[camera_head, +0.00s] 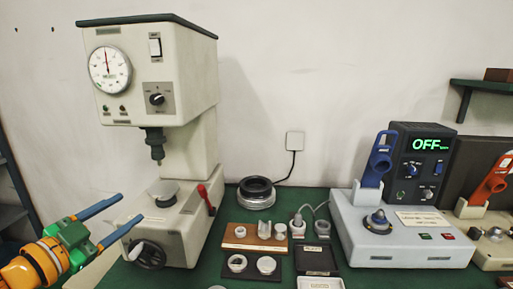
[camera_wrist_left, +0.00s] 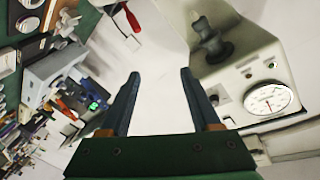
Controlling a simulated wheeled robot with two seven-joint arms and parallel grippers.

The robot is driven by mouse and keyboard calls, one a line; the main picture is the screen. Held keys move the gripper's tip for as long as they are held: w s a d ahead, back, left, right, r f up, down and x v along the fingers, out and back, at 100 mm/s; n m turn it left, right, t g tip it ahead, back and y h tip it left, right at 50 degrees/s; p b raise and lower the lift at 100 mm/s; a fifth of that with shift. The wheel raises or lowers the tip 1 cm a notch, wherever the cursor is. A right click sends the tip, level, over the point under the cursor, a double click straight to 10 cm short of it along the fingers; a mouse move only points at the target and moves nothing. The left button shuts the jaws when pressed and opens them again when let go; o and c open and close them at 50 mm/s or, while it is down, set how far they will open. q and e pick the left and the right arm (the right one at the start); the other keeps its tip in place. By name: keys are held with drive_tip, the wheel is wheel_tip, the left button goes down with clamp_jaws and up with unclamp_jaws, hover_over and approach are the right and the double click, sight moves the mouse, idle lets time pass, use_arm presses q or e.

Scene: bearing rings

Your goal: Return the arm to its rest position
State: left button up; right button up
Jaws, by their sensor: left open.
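My left gripper (camera_head: 119,220) is at the lower left in the head view, on an orange arm with a green body and two dark blue fingers. The fingers are spread apart with nothing between them. They reach toward the lower left of the white press (camera_head: 190,100), in front of its base. In the left wrist view the open fingers (camera_wrist_left: 160,98) frame bare wall and part of the press, whose dial (camera_wrist_left: 268,100) is at the right. My right gripper is not in view.
A red-handled tool (camera_head: 490,182) stands far right.

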use_arm(q)
drive_tip(key=s+d+f+n+g+y, duration=0.1)
drive_tip(key=s+d+f+g, duration=0.15)
drive_tip(key=f, duration=0.55)
drive_tip(key=s+d+f+n+g+y, duration=0.1)
drive_tip(key=s+d+f+n, duration=0.15)
drive_tip(key=f, duration=0.45)
drive_tip(key=s+d+f+n+g+y, duration=0.15)
drive_tip(key=d+f, duration=0.25)
drive_tip(key=f, duration=0.4)
drive_tip(key=s+d+f+n+g+y, duration=0.15)
drive_tip(key=s+f+g, duration=0.3)
drive_tip(key=s, duration=0.45)
drive_tip(key=s+f+n+g, duration=0.3)
drive_tip(key=s+f, duration=0.3)
drive_tip(key=s, duration=0.4)
drive_tip(key=s+f+g, duration=0.2)
drive_tip(key=s+f, duration=0.1)
drive_tip(key=f, duration=1.5)
drive_tip(key=s+a+f, duration=0.1)
drive_tip(key=s+f, duration=0.8)
drive_tip(key=s, duration=0.2)
drive_tip(key=shift+s+a+m+g+y, duration=0.3)
drive_tip(key=shift+a+m+g, duration=0.1)
drive_tip(key=shift+m+g, duration=0.05)
